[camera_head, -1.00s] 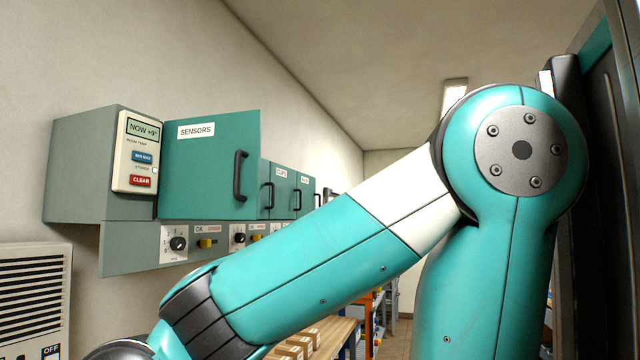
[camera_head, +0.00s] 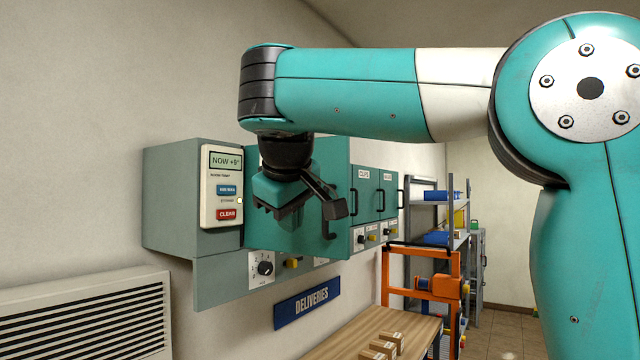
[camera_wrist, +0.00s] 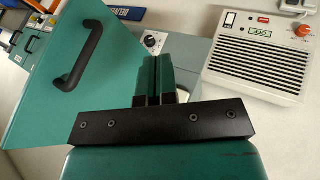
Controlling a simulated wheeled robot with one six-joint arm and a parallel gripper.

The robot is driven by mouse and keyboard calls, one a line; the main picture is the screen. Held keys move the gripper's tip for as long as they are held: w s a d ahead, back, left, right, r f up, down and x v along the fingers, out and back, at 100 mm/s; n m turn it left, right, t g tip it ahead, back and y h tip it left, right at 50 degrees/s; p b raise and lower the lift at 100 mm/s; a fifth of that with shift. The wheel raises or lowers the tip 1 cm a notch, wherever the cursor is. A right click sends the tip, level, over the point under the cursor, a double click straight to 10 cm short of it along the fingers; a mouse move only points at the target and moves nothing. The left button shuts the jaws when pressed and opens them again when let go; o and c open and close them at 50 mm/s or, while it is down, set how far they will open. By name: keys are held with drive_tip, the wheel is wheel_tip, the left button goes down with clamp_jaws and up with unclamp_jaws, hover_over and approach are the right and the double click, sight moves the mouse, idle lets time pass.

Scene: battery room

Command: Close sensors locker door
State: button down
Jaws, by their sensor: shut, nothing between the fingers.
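The teal sensors locker door (camera_head: 320,165) stands open, swung out from the wall row. Its label is hidden behind my gripper and arm in the head view. Its dark handle (camera_head: 329,230) shows beside my gripper. In the wrist view the door (camera_wrist: 98,95) fills the left side, with its black bar handle (camera_wrist: 83,55). My gripper (camera_head: 288,222) hangs in front of the door in the head view.
A control panel (camera_head: 222,187) is on the locker's left part, with a knob strip (camera_head: 220,283) below. More lockers (camera_head: 375,193) continue along the wall. A wooden bench (camera_head: 385,330) with small boxes and an orange frame (camera_head: 422,285) lie beyond. A vented unit (camera_head: 80,320) is lower left.

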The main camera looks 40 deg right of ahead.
sight(319, 218)
wheel_tip(319, 218, up, 7)
drive_tip(key=s+m+p, duration=0.2)
drive_tip(key=shift+g, duration=0.3)
drive_tip(key=w+d+f+b, duration=0.4)
drive_tip(key=d+f, duration=0.1)
drive_tip(key=w+d+f+b, duration=0.2)
drive_tip(key=d+f, duration=0.1)
drive_tip(key=shift+d, duration=0.25)
drive_tip(key=shift+d+b, duration=0.1)
drive_tip(key=shift+b, duration=0.25)
